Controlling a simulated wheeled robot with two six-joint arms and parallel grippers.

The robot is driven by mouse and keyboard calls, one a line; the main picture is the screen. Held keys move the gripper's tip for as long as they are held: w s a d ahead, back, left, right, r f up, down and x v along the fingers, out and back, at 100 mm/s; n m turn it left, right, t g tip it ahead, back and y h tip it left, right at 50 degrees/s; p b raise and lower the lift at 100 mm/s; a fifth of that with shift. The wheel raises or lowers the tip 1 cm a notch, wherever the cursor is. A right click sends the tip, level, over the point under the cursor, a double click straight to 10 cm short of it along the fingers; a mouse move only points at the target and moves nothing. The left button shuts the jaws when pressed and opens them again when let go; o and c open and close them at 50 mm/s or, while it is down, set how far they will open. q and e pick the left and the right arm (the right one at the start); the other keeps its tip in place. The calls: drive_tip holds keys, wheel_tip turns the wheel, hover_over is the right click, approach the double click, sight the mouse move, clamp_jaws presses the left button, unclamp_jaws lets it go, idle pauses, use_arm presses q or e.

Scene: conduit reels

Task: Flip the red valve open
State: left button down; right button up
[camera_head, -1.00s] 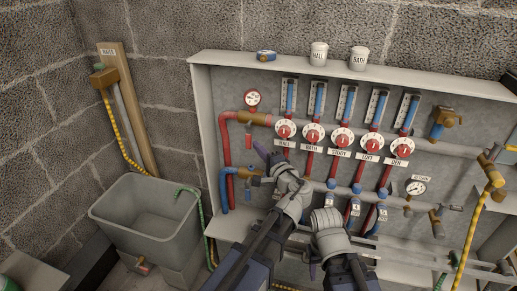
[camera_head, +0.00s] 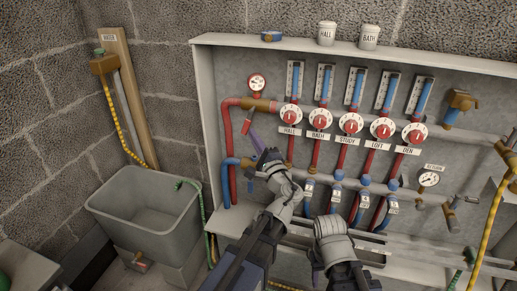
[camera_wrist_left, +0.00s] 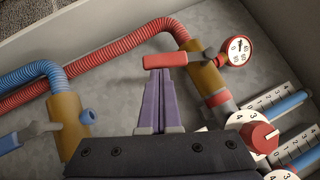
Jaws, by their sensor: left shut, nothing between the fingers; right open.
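The red valve's lever (camera_head: 247,122) hangs down and left from the brass valve body on the red pipe, at the upper left of the panel. In the left wrist view the red lever (camera_wrist_left: 166,61) lies across the picture, left of its brass body (camera_wrist_left: 205,75). My left gripper (camera_head: 257,146) is just below the lever in the head view. In the left wrist view its purple fingers (camera_wrist_left: 160,76) are shut and empty, tips close under the lever; I cannot tell if they touch it. My right gripper (camera_head: 316,273) is open, low in front of the panel, mostly hidden.
A blue valve's brass body (camera_wrist_left: 68,125) and blue lever (camera_wrist_left: 28,135) lie left of the fingers. A pressure gauge (camera_head: 257,83) sits above the red valve. Numbered dials (camera_head: 291,117) line the right. A grey tub (camera_head: 146,205) stands left.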

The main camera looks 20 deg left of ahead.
use_arm(q)
drive_tip(key=a+m+t+b, duration=0.2)
drive_tip(key=m+b, duration=0.1)
drive_tip(key=shift+f, duration=0.35)
drive_tip(key=shift+a+r+m+t, duration=0.25)
drive_tip(key=shift+a+m+t, duration=0.1)
drive_tip(key=shift+t, duration=0.15)
use_arm(e)
wheel_tip(320, 180, down, 4)
use_arm(q)
drive_tip(key=a+r+p, duration=0.3)
drive_tip(key=a+r, duration=0.1)
drive_tip(key=a, duration=0.1)
drive_tip(key=shift+a+p, duration=0.15)
drive_tip(key=shift+p, duration=0.25)
use_arm(e)
drive_tip(key=shift+r, duration=1.95)
use_arm(q)
drive_tip(key=shift+w+r, duration=0.1)
use_arm(e)
drive_tip(key=shift+f, duration=0.1)
